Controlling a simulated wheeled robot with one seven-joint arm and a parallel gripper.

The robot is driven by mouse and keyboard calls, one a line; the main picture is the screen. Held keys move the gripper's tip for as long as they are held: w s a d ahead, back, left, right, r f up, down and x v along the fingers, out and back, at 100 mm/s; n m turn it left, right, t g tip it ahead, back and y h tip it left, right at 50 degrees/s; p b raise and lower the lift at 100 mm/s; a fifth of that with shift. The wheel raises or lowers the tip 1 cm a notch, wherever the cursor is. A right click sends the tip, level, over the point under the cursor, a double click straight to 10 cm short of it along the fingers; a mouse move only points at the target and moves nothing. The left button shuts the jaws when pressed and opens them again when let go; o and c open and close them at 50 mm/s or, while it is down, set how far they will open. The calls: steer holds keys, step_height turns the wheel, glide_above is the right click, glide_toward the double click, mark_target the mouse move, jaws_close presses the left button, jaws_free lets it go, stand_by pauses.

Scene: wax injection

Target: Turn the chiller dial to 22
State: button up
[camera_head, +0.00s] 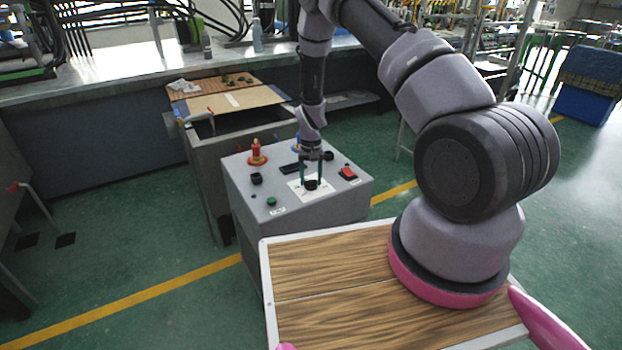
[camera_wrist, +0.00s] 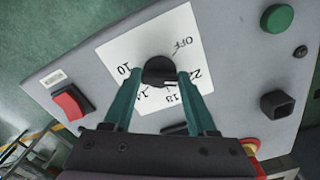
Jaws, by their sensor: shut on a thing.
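The chiller dial (camera_wrist: 159,70) is a round black knob on a white label plate (camera_wrist: 118,50) marked OFF, 10 and other numbers, some partly hidden by my fingers. My gripper (camera_wrist: 160,82) is shut on the dial, with one green finger on each side of it. A small pale mark on the knob's lower side is near the 18; the exact setting is hard to read. In the head view the dial (camera_head: 311,185) is on top of the grey chiller box (camera_head: 240,200), with my gripper (camera_head: 311,178) reaching down onto it.
A red rocker switch (camera_wrist: 72,102), green button (camera_wrist: 277,18) and black square knob (camera_wrist: 277,103) surround the dial. A wood-topped surface (camera_head: 330,270) is in front.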

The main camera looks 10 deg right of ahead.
mark_target(311, 181)
stand_by(0.4)
steer(key=o, duration=1.4)
steer(key=shift+c, duration=0.2)
steer(key=shift+r, duration=0.1)
step_height(311, 181, up, 11)
steer(key=shift+f, duration=0.2)
